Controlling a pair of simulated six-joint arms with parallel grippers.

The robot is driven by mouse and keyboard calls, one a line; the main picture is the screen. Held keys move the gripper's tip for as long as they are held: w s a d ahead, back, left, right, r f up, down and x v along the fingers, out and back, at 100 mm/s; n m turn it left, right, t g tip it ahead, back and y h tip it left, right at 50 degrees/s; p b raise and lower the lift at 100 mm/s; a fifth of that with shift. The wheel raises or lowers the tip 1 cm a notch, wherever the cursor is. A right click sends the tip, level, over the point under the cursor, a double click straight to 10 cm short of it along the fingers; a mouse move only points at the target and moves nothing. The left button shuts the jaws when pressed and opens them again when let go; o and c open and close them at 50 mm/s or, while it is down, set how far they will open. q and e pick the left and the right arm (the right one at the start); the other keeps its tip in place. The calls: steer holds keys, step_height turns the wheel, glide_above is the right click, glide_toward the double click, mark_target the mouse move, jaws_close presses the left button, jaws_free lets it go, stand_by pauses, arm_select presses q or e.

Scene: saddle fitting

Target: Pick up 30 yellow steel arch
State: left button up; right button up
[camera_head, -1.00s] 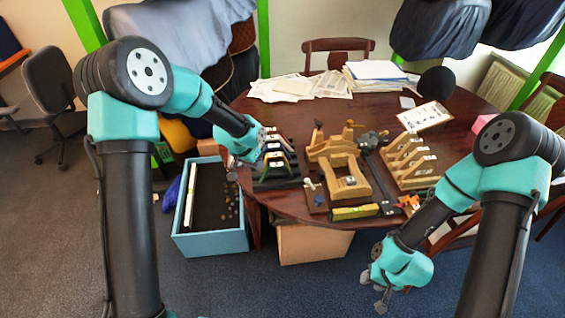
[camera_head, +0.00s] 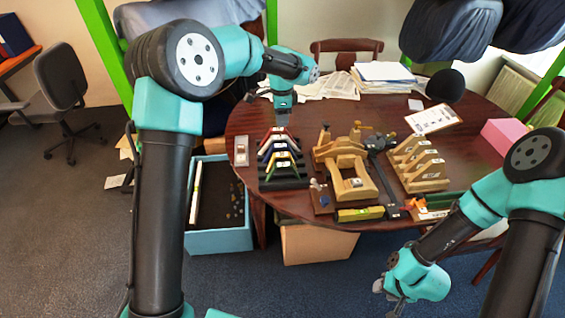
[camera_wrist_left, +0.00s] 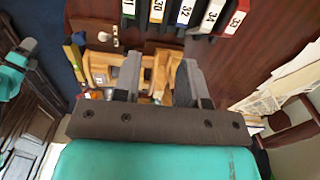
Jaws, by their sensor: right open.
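The yellow arch labelled 30 (camera_head: 282,165) stands in a black rack (camera_head: 283,184) on the table's left side, near the front of a row of arches. It also shows at the top edge of the left wrist view (camera_wrist_left: 157,11), between the green 31 (camera_wrist_left: 127,10) and the blue 32 (camera_wrist_left: 183,12). My left gripper (camera_head: 284,112) is behind and above the row, apart from it. In the left wrist view its two fingers (camera_wrist_left: 157,78) are spread with nothing between them. My right gripper (camera_head: 390,292) is open and low, in front of the table.
White 34 (camera_wrist_left: 209,16) and red 33 (camera_wrist_left: 235,19) arches complete the row. A wooden saddle fixture (camera_head: 347,170) stands right of the rack, and a wooden stepped rack (camera_head: 416,164) stands further right. A blue-sided bin (camera_head: 222,241) is below left. Papers lie at the back.

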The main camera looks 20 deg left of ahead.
arm_select(q)
glide_toward(282, 154)
step_height(282, 154, down, 5)
steer(key=shift+a+f, duration=0.1)
stand_by(0.4)
steer(key=shift+f, duration=0.1)
steer(key=shift+s+f, duration=0.1)
steer(key=shift+f, duration=2.4)
steer(key=shift+c, duration=0.3)
jaws_close()
steer(key=shift+r, duration=0.1)
step_height(282, 154, up, 10)
steer(key=shift+f, duration=0.1)
